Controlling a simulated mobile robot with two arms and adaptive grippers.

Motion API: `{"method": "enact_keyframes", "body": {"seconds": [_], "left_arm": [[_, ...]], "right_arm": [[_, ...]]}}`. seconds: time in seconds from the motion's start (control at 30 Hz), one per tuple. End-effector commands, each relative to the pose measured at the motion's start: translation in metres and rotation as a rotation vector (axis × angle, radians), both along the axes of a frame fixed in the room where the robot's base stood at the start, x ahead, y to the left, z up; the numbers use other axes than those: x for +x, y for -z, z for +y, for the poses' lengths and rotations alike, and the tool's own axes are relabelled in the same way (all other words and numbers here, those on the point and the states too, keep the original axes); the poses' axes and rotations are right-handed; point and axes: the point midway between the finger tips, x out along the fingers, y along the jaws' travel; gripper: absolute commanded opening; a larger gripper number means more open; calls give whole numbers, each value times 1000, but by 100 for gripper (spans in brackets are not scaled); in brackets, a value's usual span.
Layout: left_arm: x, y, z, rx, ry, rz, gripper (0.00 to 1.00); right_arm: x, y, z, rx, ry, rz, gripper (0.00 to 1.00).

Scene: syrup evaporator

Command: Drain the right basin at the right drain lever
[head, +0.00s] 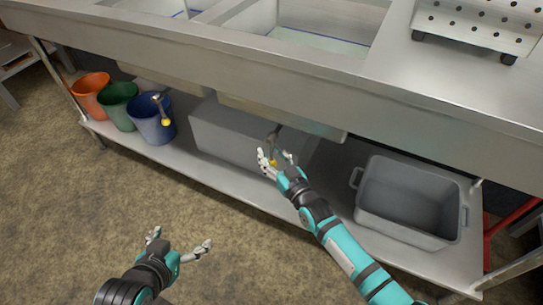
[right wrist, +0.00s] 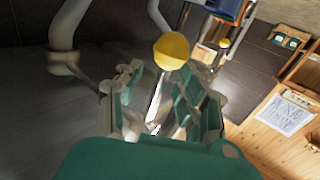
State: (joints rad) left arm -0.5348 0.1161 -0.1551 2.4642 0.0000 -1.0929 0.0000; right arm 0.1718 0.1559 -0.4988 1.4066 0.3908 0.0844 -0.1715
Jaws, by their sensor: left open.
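The right basin (head: 332,14) is sunk in the steel counter, and its underside (head: 285,114) shows below the counter's front. The right drain lever (head: 272,133) hangs under it with a yellow knob. My right gripper (head: 275,159) is at this lever, its fingers spread and partly hiding the knob. In the right wrist view the yellow knob (right wrist: 172,51) shows just beyond the fingertips, between the two fingers of the gripper (right wrist: 163,88). I cannot tell whether a finger touches it. My left gripper (head: 179,246) is open and empty above the floor.
The left lever's yellow knob (head: 166,122) hangs before a blue bucket (head: 150,128). Green (head: 118,104) and orange (head: 89,94) buckets stand beside it. A grey box (head: 225,132) and an open grey tub (head: 407,215) sit on the lower shelf. The floor in front is clear.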

Motion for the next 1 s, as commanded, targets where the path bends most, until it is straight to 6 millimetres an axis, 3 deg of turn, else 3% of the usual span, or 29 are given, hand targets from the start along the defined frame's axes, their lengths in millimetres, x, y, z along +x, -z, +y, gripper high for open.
{"method": "enact_keyframes", "body": {"seconds": [0.23,0.53,1.0], "left_arm": [[1,-1,0,-1,0,-3,92],[0,0,0,0,0,-2,92],[0,0,0,0,0,-1,92]], "right_arm": [[0,0,0,0,0,0,37],[0,0,0,0,0,0,0],[-1,4,-1,-6,0,6,0]]}}
